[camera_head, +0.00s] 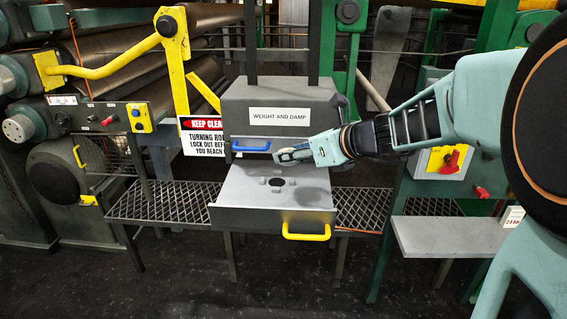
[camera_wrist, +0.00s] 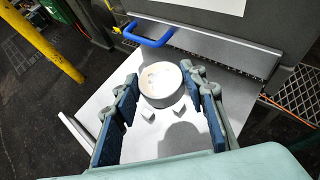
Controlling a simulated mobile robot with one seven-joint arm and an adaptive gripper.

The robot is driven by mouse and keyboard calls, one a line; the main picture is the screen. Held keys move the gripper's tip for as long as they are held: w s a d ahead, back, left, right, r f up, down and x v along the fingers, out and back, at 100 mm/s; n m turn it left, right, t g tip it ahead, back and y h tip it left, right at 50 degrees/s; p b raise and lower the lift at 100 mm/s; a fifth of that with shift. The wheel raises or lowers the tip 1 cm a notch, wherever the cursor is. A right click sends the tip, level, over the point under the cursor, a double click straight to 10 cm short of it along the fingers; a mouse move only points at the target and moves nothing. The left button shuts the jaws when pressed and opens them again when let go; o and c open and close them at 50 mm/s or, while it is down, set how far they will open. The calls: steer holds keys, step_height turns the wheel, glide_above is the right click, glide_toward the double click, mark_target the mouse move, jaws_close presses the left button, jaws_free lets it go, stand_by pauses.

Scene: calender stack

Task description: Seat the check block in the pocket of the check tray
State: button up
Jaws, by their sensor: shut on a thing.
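The check block (camera_wrist: 161,84), a round pale grey-white piece, sits between the fingertips of my gripper (camera_wrist: 160,82). The gripper is shut on it, with the blue finger pads on either side. In the head view my gripper (camera_head: 288,155) reaches in from the right, above the back part of the check tray (camera_head: 235,188). The tray is a flat grey plate with a dark round pocket (camera_head: 277,182) near its middle and small raised pieces around it. In the wrist view the block appears above the tray, and the pocket cannot be made out there.
A grey box labelled "WEIGHT AND DAMP" (camera_head: 279,100) with a blue handle (camera_head: 250,146) stands right behind the tray. A yellow handle (camera_head: 306,232) is on the tray's front. Mesh shelves (camera_head: 165,203) flank it, and yellow levers (camera_head: 110,65) stand at the left.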

mark_target(280, 185)
steer(key=a+f, duration=0.1)
steer(key=w+a+f, duration=0.1)
steer(key=f, duration=0.1)
steer(key=shift+a+f, duration=0.2)
steer(key=shift+a, duration=0.15)
steer(key=shift+a+f+b, duration=0.2)
steer(key=shift+f+b, duration=0.35)
steer(key=shift+f, duration=1.15)
steer(key=o, duration=1.2)
steer(key=shift+f, duration=0.15)
